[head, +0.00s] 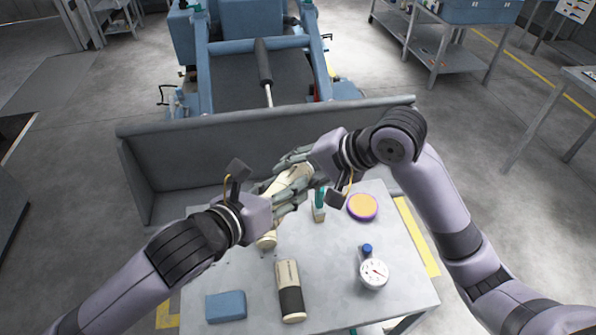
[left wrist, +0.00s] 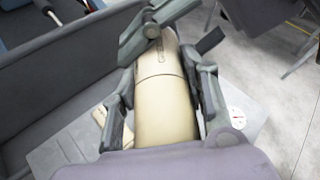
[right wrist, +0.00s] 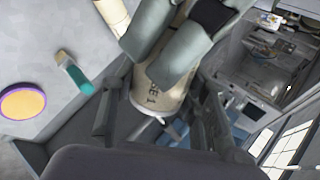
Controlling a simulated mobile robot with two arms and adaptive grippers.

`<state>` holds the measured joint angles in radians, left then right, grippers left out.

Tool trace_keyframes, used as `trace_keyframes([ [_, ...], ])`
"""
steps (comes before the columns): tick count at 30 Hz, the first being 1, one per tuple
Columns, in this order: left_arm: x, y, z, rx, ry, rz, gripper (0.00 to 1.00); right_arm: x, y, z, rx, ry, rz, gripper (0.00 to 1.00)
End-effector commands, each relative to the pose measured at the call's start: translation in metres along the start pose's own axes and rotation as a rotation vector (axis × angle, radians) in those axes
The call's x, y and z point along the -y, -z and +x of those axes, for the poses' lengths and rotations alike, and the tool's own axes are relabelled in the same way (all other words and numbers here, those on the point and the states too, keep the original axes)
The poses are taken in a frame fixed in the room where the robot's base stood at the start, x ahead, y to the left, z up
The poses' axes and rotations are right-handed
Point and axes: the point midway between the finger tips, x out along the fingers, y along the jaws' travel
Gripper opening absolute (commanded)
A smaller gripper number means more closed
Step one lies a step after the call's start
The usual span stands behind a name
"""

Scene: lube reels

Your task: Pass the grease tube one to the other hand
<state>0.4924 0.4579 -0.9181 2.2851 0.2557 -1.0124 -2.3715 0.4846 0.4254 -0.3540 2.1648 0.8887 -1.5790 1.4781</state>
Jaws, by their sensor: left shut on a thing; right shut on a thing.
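Grease tube one (head: 285,183) is a cream cylinder held above the table between my two hands. It also shows in the left wrist view (left wrist: 165,100). In the right wrist view, part of its lettering, ending in "1", shows on the tube (right wrist: 158,100). My left gripper (head: 285,196) is shut around it from the lower left. My right gripper (head: 292,160) is shut on it from the upper right, near its far end. The fingers of both hands cover parts of the tube.
A blue block (head: 226,306), gauge (head: 374,272), purple-rimmed orange disc (head: 362,207) and teal-topped item (head: 319,210) are on the table (head: 405,290). A grey metal bucket (head: 200,150) stands behind.

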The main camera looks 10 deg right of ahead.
Motion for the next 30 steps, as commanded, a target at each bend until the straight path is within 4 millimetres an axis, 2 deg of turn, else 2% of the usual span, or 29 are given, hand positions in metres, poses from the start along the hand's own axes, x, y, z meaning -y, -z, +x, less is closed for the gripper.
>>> trace_keyframes([
  [11, 0.002, 0.002, 0.0, -0.004, 0.004, -0.002, 0.64, 0.002, -0.001, 0.0, 0.001, 0.005, -0.002, 0.11],
  [21, 0.002, 0.001, 0.0, -0.004, -0.004, 0.019, 0.65, 0.001, 0.0, 0.0, 0.0, 0.004, -0.001, 0.11],
  [26, 0.009, 0.002, -0.006, -0.015, -0.088, 0.225, 0.65, 0.001, 0.0, 0.0, 0.0, 0.004, -0.001, 0.11],
  [30, 0.019, -0.015, -0.021, 0.048, -0.221, 0.468, 0.65, 0.001, 0.0, 0.0, 0.0, 0.004, -0.001, 0.11],
])
